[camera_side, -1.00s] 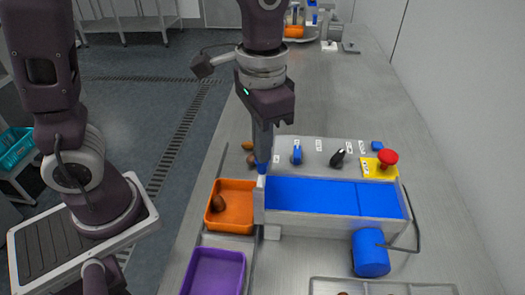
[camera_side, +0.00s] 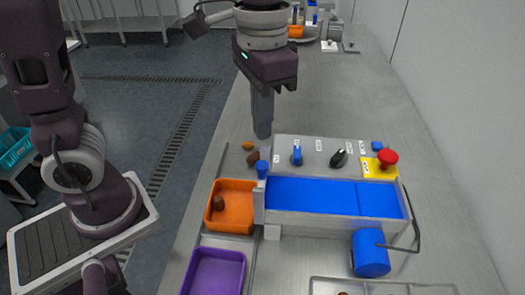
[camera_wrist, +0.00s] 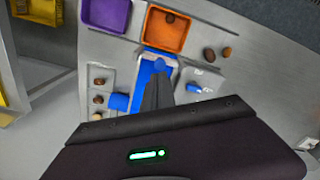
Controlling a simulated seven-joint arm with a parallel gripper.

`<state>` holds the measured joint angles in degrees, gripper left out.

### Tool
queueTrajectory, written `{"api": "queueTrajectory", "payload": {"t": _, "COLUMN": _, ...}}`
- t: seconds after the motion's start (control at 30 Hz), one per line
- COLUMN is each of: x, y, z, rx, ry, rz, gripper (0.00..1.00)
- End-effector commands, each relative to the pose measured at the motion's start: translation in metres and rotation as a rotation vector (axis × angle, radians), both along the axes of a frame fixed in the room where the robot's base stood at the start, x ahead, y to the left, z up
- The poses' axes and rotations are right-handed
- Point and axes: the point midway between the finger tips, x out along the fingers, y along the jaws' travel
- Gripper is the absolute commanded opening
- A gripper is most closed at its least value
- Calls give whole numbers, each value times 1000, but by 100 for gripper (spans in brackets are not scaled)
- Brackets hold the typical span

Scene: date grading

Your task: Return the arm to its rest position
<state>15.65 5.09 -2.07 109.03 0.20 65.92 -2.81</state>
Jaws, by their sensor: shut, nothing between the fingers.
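My gripper (camera_side: 262,132) hangs upright above the bench, fingers pointing down and closed together, with nothing held. Its tips are behind the blue-belted conveyor (camera_side: 310,193), near the left end of the control panel. The closed fingers also show in the wrist view (camera_wrist: 158,92), in front of part of the blue belt.
An orange tray (camera_side: 232,226) holding a date (camera_side: 217,202) and a purple tray (camera_side: 216,272) stand at the left bench edge. Two dates (camera_side: 253,158) lie loose behind the orange tray. A red stop button (camera_side: 388,157) rises at the panel's right.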

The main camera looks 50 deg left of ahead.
Motion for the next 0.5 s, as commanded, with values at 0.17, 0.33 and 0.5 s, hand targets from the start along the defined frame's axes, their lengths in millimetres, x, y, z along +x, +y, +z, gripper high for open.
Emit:
{"api": "queueTrajectory", "payload": {"t": 0.17, "x": 0, "y": 0, "z": 7, "rx": 0, "ry": -1, "rz": 0, "gripper": 0}}
{"api": "queueTrajectory", "payload": {"t": 0.33, "x": 0, "y": 0, "z": 7, "rx": 0, "ry": -1, "rz": 0, "gripper": 0}}
{"api": "queueTrajectory", "payload": {"t": 0.5, "x": -25, "y": 26, "z": 25, "rx": -24, "ry": -110, "rz": 60, "gripper": 0}}
